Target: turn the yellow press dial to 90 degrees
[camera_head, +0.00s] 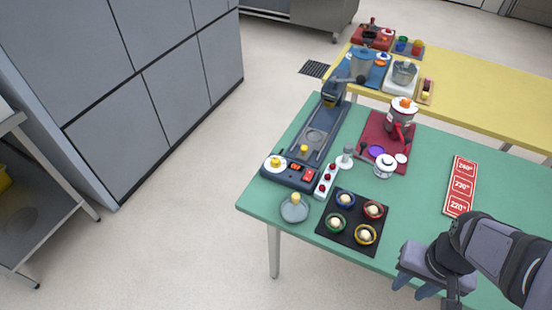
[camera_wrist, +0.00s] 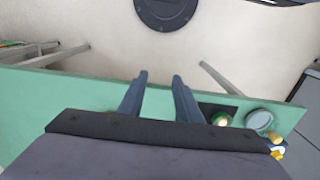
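The yellow press dial (camera_head: 275,162) is a yellow knob on a white disc, at the left of the dark blue press's front panel. The dark blue press (camera_head: 318,135) stands at the left end of the green table. My gripper (camera_head: 413,284) is at the table's front right, well apart from the dial. In the wrist view my gripper (camera_wrist: 160,76) has its two fingers apart with nothing between them. Small yellow parts show at the lower right of that view, but I cannot tell whether one is the dial.
Red switches sit beside the dial. In front are a grey dish (camera_head: 294,214) with a yellow knob and a black tray (camera_head: 351,222) with several coloured bowls. A red mat (camera_head: 376,127) carries a grinder-like device. A red temperature card (camera_head: 460,186) lies right.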

